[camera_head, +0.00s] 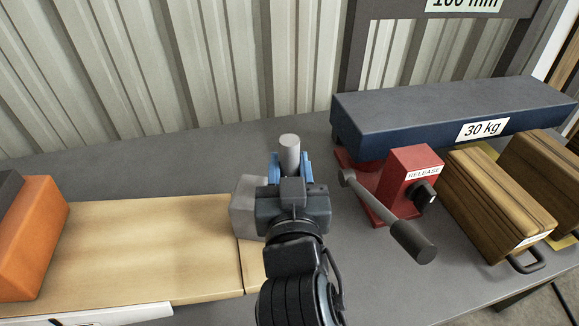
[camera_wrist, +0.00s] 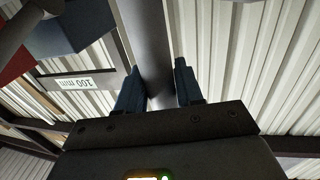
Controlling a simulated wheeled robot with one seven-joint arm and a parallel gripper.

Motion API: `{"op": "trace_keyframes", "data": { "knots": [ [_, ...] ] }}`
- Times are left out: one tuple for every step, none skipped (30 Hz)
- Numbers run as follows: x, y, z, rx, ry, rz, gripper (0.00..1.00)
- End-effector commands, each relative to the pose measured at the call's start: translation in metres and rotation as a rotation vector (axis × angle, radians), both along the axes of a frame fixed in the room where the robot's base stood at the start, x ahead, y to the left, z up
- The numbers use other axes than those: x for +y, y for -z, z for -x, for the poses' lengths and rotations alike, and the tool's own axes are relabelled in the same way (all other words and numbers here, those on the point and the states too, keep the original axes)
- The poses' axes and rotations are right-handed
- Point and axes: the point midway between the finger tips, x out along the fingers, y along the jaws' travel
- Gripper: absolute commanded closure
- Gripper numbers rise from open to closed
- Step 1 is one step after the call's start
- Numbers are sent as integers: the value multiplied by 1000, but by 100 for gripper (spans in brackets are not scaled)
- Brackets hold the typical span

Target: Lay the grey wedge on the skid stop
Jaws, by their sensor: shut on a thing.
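My gripper (camera_head: 290,165) is shut on an upright grey round post (camera_head: 289,150); in the wrist view the post (camera_wrist: 153,45) stands between the two blue fingers (camera_wrist: 158,88). A light grey block (camera_head: 244,207), partly hidden behind my gripper, is at the right end of a wooden board (camera_head: 150,245). My wrist hides the lower post, so I cannot tell whether post and block are joined. The grey block may be the wedge, but its full shape is hidden. I cannot make out which part is the skid stop.
A red release unit (camera_head: 410,180) with a grey lever (camera_head: 395,222) stands close on the right. Behind it is a dark blue 30 kg block (camera_head: 440,110). Wooden blocks (camera_head: 500,200) are further right. An orange block (camera_head: 30,240) stands at the left. The grey bench behind my gripper is clear.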

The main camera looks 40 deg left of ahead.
Motion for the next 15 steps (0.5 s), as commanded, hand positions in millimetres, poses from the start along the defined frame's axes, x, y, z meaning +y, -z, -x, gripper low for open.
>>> {"op": "trace_keyframes", "data": {
  "knots": [
    [0,-3,0,-4,-1,-6,100],
    [0,-3,0,-4,-1,-6,100],
    [0,-4,0,-4,-1,-6,100],
    [0,-4,0,-4,-1,-6,100],
    [0,-4,0,-4,-1,-6,100],
    [0,-3,0,-4,-1,-6,100],
    [0,-3,0,-4,-1,-6,100],
    [0,-2,0,-4,-1,-6,100],
    [0,-1,0,-5,-1,-5,100],
    [0,0,0,-5,0,-5,100],
    [0,2,0,-2,0,-1,62],
    [0,1,0,-2,0,-1,58],
    [0,1,0,-2,0,-1,55],
    [0,1,0,-1,0,-1,52],
    [0,1,0,-2,0,-1,49]
  ]
}}
